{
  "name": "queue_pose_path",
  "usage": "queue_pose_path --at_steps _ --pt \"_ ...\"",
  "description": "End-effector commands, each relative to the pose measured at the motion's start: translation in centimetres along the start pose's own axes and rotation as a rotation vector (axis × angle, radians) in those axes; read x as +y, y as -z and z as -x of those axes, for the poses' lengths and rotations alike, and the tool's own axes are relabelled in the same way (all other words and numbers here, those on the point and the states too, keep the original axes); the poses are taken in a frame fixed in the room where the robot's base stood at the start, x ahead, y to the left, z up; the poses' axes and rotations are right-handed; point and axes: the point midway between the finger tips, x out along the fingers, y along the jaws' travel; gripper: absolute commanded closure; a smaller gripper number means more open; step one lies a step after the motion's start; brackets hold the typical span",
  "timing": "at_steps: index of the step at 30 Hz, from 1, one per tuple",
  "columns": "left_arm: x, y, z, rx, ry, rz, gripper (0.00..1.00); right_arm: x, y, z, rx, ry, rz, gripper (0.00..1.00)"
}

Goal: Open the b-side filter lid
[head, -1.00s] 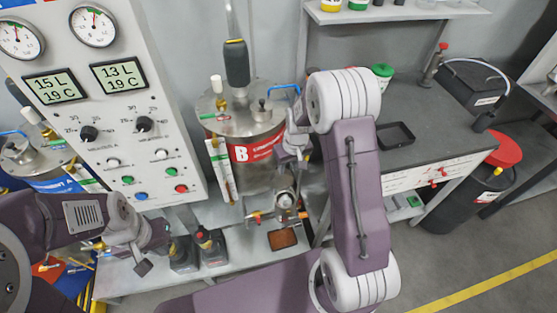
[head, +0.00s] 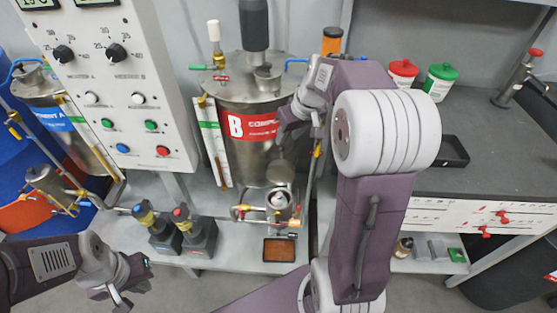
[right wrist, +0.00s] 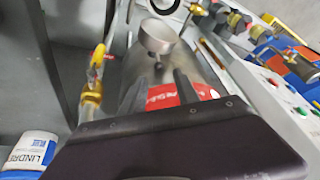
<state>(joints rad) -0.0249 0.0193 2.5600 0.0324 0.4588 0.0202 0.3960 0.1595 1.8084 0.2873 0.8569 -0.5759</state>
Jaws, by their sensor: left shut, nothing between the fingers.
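The b-side filter (head: 279,203) is a small metal pot below the steel tank with the red B label (head: 250,125). Its round lid (head: 280,174) appears tilted up behind the pot, against the tank front. In the right wrist view the lid (right wrist: 156,36) shows as a round metal disc just beyond the fingertips. My right gripper (head: 283,150) is just above the lid. Its fingers (right wrist: 162,75) are apart, with the red label visible between them; contact with the lid is unclear. My left gripper (head: 122,297) is shut and empty at the lower left, away from the filter.
The control panel (head: 110,90) stands left of the tank. Two dark pump bottles (head: 180,232) and a brown tray (head: 279,250) are on the low shelf. A brass valve with a yellow handle (right wrist: 95,70) is beside my right gripper.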

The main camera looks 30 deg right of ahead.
Motion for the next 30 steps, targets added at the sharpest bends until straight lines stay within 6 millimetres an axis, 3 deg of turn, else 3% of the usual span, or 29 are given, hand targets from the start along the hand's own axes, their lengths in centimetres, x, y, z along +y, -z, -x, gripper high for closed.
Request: queue_pose_path --at_steps 5,12,18,28,30 --pt "0.0 0.0 -0.1 0.001 0.0 0.0 1.0 0.1 0.0 -0.6 -0.001 -0.001 -0.002 0.62" --pt "0.0 -0.2 -1.6 0.001 0.0 0.0 1.0 0.0 -0.2 -5.6 -0.004 0.001 -0.002 0.62" --pt "-0.1 -0.2 -2.3 0.0 0.0 0.0 1.0 0.1 -0.1 -8.5 -0.002 -0.001 -0.002 0.62" --pt "-0.1 -0.2 -2.4 0.0 0.0 0.0 1.0 0.1 0.0 -9.0 -0.001 -0.001 -0.002 0.62" --pt "-0.1 -0.2 -2.4 0.0 0.0 0.0 1.0 0.1 0.0 -9.0 -0.001 -0.001 -0.002 0.79"
